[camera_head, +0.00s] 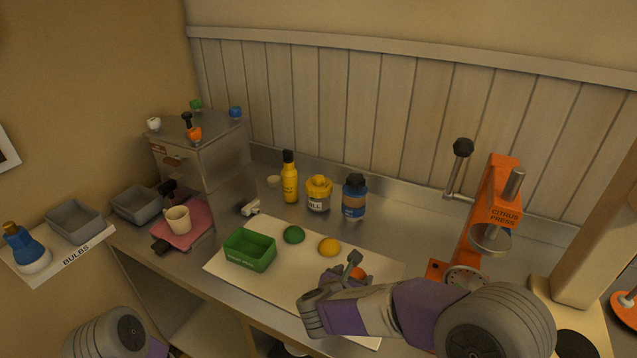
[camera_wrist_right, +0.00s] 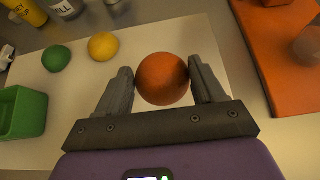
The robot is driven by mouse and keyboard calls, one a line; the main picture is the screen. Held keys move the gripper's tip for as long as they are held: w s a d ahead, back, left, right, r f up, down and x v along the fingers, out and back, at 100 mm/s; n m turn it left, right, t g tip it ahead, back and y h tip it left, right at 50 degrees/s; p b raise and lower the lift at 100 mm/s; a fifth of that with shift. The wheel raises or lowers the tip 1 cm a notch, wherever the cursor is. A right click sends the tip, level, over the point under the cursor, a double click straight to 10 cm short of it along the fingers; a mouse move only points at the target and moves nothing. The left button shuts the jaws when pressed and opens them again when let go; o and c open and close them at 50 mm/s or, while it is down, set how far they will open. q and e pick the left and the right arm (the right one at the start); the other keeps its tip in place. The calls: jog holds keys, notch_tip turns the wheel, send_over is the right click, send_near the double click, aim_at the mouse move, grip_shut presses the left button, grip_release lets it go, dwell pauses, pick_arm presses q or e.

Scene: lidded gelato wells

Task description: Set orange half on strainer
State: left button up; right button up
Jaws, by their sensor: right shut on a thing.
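The orange half (camera_head: 358,273) sits between the fingers of my right gripper (camera_head: 348,270), over the white board. In the right wrist view the orange half (camera_wrist_right: 163,79) shows as a round orange dome with a finger against each side; its cut face is hidden. The orange citrus press (camera_head: 491,208) stands to the right of the gripper. A round metal strainer (camera_head: 466,277) lies low at the press's base, partly hidden by my right arm. My left gripper is out of view; only part of my left arm shows at the lower left.
The white board (camera_head: 290,285) holds a green box (camera_head: 249,250), a lime (camera_head: 294,234) and a lemon (camera_head: 330,246). Bottles and a jar (camera_head: 318,193) stand behind. The press's lever (camera_head: 457,170) and upper cup (camera_head: 490,239) rise above the strainer.

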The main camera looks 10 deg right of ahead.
jog(key=shift+s+d+f, duration=0.15)
jog(key=shift+d, duration=0.3)
jog(key=s+n+y, duration=0.1)
jog(key=s+d+f+n+t, duration=0.1)
jog(key=s+f+n+y, duration=0.1)
jog(key=shift+d+t+y, duration=0.3)
jog(key=shift+s+a+f, duration=0.1)
jog(key=shift+s+f, duration=0.15)
jog(key=shift+s, duration=0.05)
